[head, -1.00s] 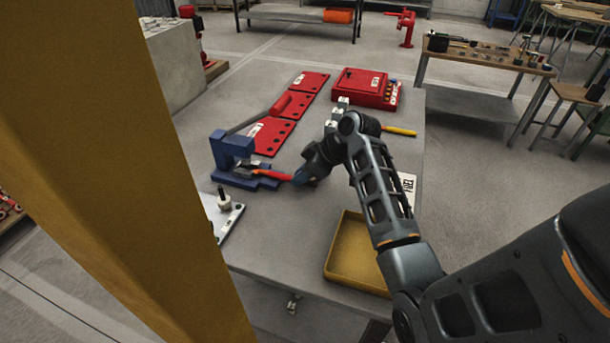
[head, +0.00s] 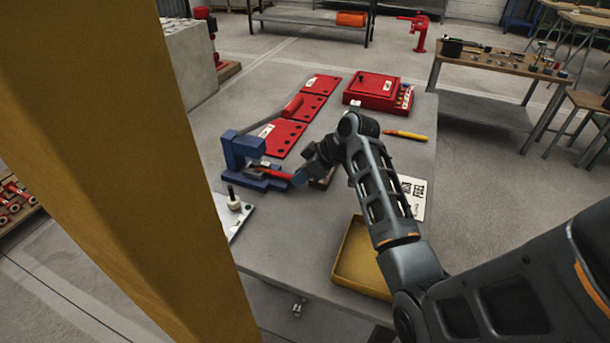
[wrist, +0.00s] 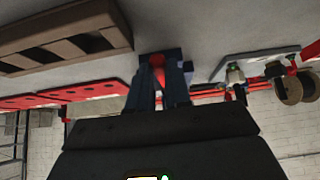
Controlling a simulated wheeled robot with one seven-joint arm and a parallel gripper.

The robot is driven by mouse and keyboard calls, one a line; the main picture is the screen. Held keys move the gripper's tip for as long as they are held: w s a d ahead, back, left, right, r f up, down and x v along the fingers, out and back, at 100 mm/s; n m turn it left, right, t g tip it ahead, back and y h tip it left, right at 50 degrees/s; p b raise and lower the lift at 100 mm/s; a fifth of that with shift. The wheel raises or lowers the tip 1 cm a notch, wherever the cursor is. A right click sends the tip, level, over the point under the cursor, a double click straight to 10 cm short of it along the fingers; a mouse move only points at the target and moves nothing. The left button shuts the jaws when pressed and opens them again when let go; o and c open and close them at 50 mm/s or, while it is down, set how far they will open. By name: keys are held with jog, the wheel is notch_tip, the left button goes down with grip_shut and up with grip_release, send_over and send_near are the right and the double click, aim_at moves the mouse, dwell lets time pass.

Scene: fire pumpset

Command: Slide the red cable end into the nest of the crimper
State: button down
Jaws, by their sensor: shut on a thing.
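The blue crimper (head: 240,150) stands on the grey bench at the left. Its lever with a red grip (head: 292,108) slopes up to the right. My gripper (head: 299,177) is just right of the crimper's low base, shut on the red cable (head: 276,173). The cable points left toward the crimper's opening, and its tip is hidden there. I cannot tell whether the end is inside the nest. In the wrist view the gripper fingers (wrist: 160,92) close around the red cable (wrist: 157,68), with blue of the crimper behind them.
Red panels (head: 282,137) and a red case (head: 378,92) lie behind. A yellow-red tool (head: 405,136), a printed card (head: 412,198) and a yellow tray (head: 362,262) are to the right. A white plate with a post (head: 235,205) is in front of the crimper. A yellow column (head: 110,170) blocks the left.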

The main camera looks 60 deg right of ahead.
jog(key=shift+w, duration=0.5)
jog(key=c, duration=1)
grip_release()
jog(key=shift+s, duration=0.1)
jog(key=shift+v, duration=3.85)
